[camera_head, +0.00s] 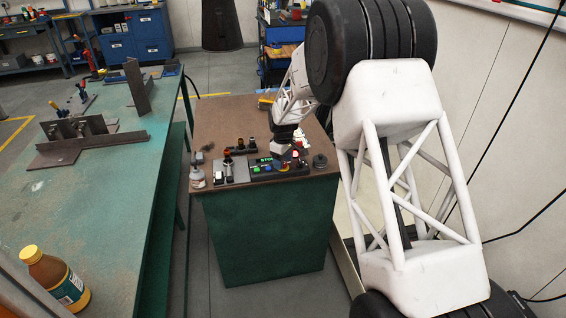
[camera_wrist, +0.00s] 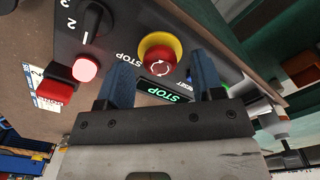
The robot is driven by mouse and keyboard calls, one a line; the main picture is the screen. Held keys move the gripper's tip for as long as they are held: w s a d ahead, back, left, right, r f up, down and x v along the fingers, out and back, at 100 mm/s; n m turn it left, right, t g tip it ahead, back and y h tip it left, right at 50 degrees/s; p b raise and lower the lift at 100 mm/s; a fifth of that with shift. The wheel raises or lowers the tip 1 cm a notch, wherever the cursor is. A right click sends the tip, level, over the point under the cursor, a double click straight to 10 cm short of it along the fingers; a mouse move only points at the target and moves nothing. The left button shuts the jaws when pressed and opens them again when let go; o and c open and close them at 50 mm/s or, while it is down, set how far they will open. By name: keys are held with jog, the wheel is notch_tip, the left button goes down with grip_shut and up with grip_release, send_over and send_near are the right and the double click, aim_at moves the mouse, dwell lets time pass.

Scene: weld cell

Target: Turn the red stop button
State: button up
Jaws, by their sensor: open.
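The red stop button (camera_wrist: 160,67) sits on a yellow collar on a dark control panel (camera_wrist: 125,22). In the head view my gripper (camera_head: 283,160) is over the panel (camera_head: 262,172) on the brown-topped cabinet (camera_head: 225,112), and the button is mostly hidden there.
On the panel, a black rotary knob (camera_wrist: 95,18), a lit pink-red lamp (camera_wrist: 85,69) and a green STOP display (camera_wrist: 165,90) are close to the fingers. A bottle (camera_head: 55,278) stands on the green table (camera_head: 100,200).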

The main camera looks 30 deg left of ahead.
jog(key=shift+f, duration=0.45)
jog(key=shift+c, duration=0.3)
jog(key=c, duration=0.9)
jog(key=shift+m, duration=3.5)
